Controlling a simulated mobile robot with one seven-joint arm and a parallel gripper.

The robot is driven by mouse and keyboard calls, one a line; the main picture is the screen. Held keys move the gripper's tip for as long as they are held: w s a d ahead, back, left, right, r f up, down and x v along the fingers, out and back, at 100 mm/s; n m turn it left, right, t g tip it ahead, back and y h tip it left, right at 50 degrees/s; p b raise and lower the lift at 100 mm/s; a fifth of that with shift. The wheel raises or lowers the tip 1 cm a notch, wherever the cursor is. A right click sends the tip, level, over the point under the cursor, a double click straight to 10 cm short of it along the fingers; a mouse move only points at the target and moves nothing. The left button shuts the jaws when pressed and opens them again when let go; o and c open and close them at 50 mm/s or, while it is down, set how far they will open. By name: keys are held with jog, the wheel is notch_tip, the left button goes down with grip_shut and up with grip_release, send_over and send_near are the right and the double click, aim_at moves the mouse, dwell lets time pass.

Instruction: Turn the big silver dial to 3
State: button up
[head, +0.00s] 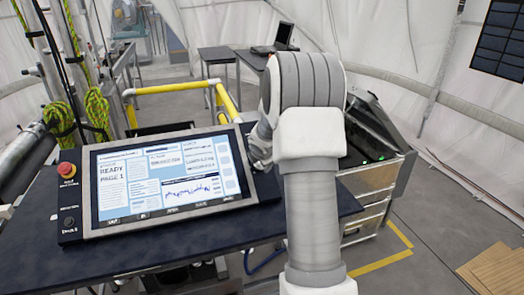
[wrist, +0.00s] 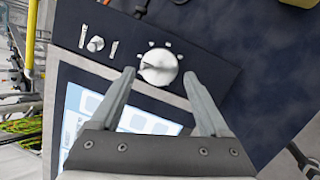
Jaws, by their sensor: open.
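The big silver dial (wrist: 158,66) is round, with several white marks around it, on a dark panel strip beside the screen in the wrist view. Its numbers are too small to read, and I cannot tell which mark it points to. My gripper (wrist: 159,75) is open, with one fingertip on each side of the dial. I cannot tell whether the fingers touch it. In the head view my arm hides the dial, and part of my gripper (head: 262,148) shows at the right edge of the screen (head: 165,180).
A smaller silver knob (wrist: 95,44) sits on the same strip. A red button (head: 66,170) is left of the screen on the dark desk (head: 120,255). Yellow rails (head: 180,88) stand behind it; a metal case (head: 375,180) stands at right.

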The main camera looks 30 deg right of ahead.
jog(key=p+v, duration=0.3)
jog(key=v, duration=1.1)
jog(key=shift+s, duration=0.1)
